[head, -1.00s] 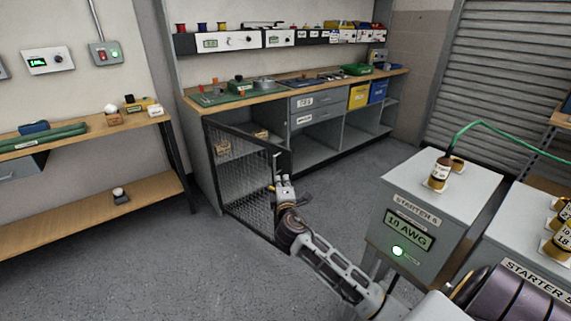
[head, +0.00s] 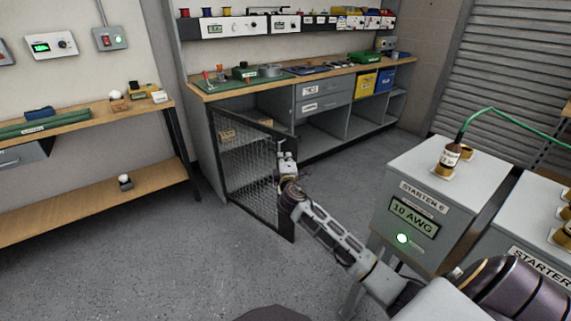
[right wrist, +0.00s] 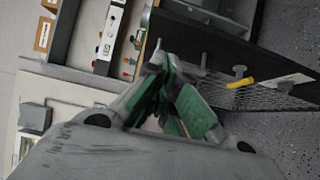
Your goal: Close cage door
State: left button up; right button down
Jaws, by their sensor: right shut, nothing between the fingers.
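The cage door (head: 250,165), a dark-framed wire mesh panel, stands open. It juts out into the room from the left end of the bench cabinet (head: 207,150). My right gripper (head: 287,160) is at the door's free edge, on its right side in the head view; whether it touches the door is unclear. In the right wrist view my right gripper (right wrist: 178,92) shows green finger pads and holds nothing. The mesh (right wrist: 265,97) and a yellow handle-like part (right wrist: 241,83) lie to the right of the fingers there. My left gripper is not in view.
A wooden-topped bench (head: 300,75) with tools and bins runs along the back. A starter box (head: 408,210) stands right of my right arm. A two-level wooden shelf (head: 95,207) is at left. The floor in front of the door is clear.

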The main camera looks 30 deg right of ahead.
aim_at(289, 142)
pick_arm(q)
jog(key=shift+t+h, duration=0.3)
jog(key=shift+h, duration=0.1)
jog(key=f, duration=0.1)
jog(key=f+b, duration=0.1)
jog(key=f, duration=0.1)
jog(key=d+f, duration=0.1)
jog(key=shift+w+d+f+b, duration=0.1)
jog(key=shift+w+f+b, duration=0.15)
jog(key=shift+b, duration=0.15)
pick_arm(e)
jog(key=w+d, duration=0.4)
jog(key=d, duration=0.1)
jog(key=shift+w+d, duration=0.25)
jog(key=shift+w, duration=0.1)
jog(key=shift+d, duration=0.1)
